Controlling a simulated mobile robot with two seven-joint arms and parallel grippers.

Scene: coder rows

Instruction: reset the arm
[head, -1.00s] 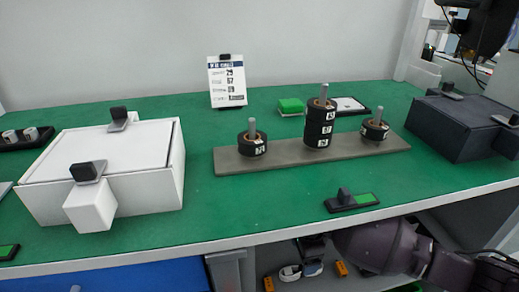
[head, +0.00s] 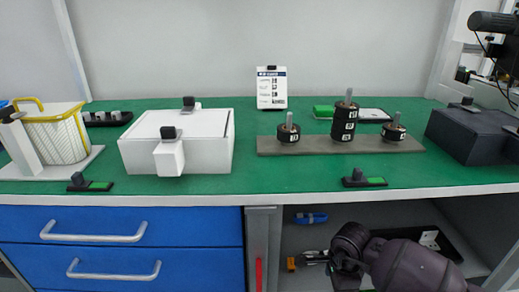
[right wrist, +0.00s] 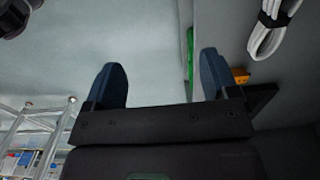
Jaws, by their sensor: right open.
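My right arm (head: 400,262) reaches in low at the right of the head view, in front of the open space under the bench. Its gripper (head: 312,259) shows small there, below the bench top. In the right wrist view the right gripper (right wrist: 163,88) has its two dark blue fingers wide apart, with nothing between them. My left gripper is not in view.
The green bench top (head: 240,190) holds a white box (head: 200,150), a grey peg base (head: 300,147) with black rings, a dark box (head: 465,135) and a yellow-rimmed basket (head: 65,135). Blue drawers (head: 120,213) are below left. A white cable bundle (right wrist: 268,35) hangs near the right gripper.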

